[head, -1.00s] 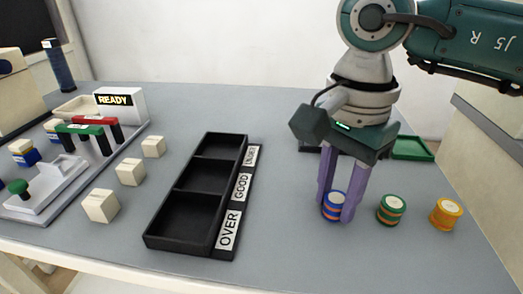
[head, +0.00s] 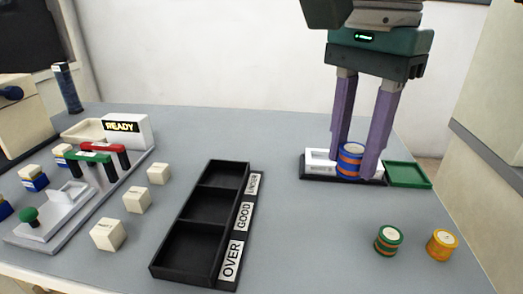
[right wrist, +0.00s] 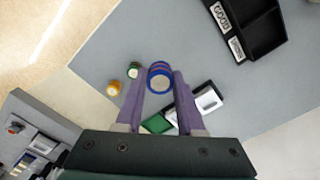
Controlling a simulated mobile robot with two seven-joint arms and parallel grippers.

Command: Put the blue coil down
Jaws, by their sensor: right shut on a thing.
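The blue coil (head: 350,160), banded blue and orange with a pale top, is between the purple fingers of my right gripper (head: 354,168). The fingers are shut on it. In the right wrist view the blue coil (right wrist: 159,76) sits between the fingertips and looks larger than the other coils, held above the table. In the head view it overlaps the black-based white device (head: 318,161) behind it. My left gripper is not in view.
A green coil (head: 388,240) and an orange coil (head: 441,244) stand at the front right. A green tray (head: 408,174) adjoins the white device. A black three-compartment tray (head: 158,268) labelled OVER, GOOD, UNDER stands mid-table. Several pale blocks (head: 137,199) are left of it.

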